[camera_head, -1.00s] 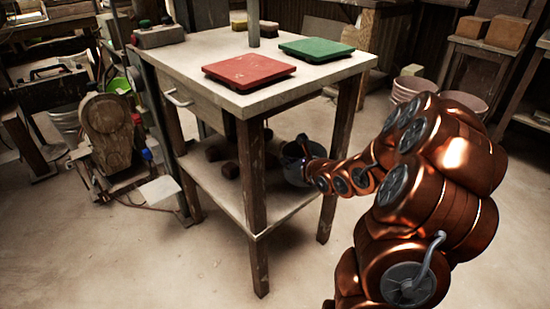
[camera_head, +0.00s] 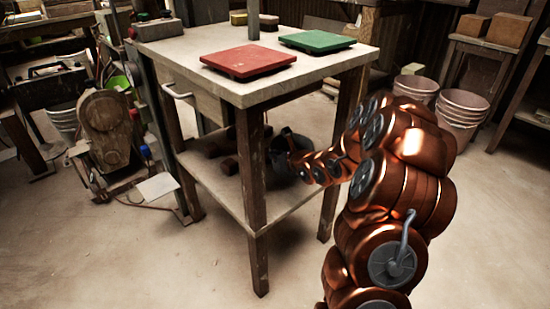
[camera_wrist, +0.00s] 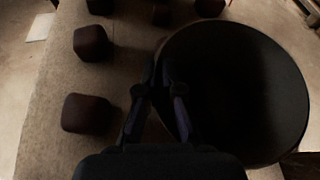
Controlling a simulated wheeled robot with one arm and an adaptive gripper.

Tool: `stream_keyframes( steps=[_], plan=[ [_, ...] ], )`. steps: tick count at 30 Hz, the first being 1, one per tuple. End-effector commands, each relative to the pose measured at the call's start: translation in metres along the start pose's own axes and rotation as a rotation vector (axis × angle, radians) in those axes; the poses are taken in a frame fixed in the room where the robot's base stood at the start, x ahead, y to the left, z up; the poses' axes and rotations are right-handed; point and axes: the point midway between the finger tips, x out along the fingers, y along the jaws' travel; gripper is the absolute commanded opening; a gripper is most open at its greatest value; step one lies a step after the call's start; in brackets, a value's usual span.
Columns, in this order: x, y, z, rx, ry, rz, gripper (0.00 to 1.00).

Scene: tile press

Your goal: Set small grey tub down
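The small grey tub (camera_head: 284,143) is between the table's top and its lower shelf, at the shelf's right part. It is partly hidden by my arm and is dim. In the wrist view the tub (camera_wrist: 245,95) shows as a large dark round opening on the right. My gripper (camera_wrist: 160,85) is at the tub's left rim, one finger outside and one inside, closed on the wall. In the head view the gripper (camera_head: 293,152) is mostly hidden at the tub. I cannot tell whether the tub's base touches the shelf.
Several dark brown blocks (camera_wrist: 92,43) lie on the lower shelf (camera_head: 225,198) left of the tub. Table legs (camera_head: 252,190) stand around the shelf. A red plate (camera_head: 249,60) and a green plate (camera_head: 317,42) lie on the tabletop. Stacked buckets (camera_head: 461,106) stand at right.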

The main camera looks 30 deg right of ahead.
Motion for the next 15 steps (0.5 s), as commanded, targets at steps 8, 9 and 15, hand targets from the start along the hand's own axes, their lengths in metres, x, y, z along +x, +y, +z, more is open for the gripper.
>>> stream_keyframes(
  steps=[8,9,15],
  plan=[
    [-0.0002,-0.0006,0.0000,-0.001,0.000,-0.001,0.07],
    [-0.0004,-0.0006,0.0004,-0.001,0.000,-0.001,0.11],
    [-0.0005,-0.0006,0.0004,-0.001,0.001,-0.001,0.31]
  ],
)
